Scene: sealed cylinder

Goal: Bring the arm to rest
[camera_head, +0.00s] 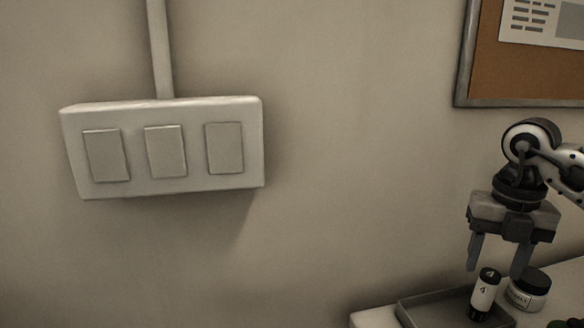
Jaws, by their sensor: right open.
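My right arm comes in from the right edge with its gripper (497,258) pointing down. The gripper's two fingers are apart. A small white cylinder (484,292) with a dark cap and a dark lower end stands slightly tilted just below and between the fingertips. I cannot tell whether the fingers touch it, but nothing is gripped. My left gripper is not in view.
The cylinder is at a grey tray (412,312) on a pale surface (374,318) at the lower right. A white jar (522,297) with a dark lid stands right beside the gripper. A switch box (165,188) and a cork board (540,72) are on the wall.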

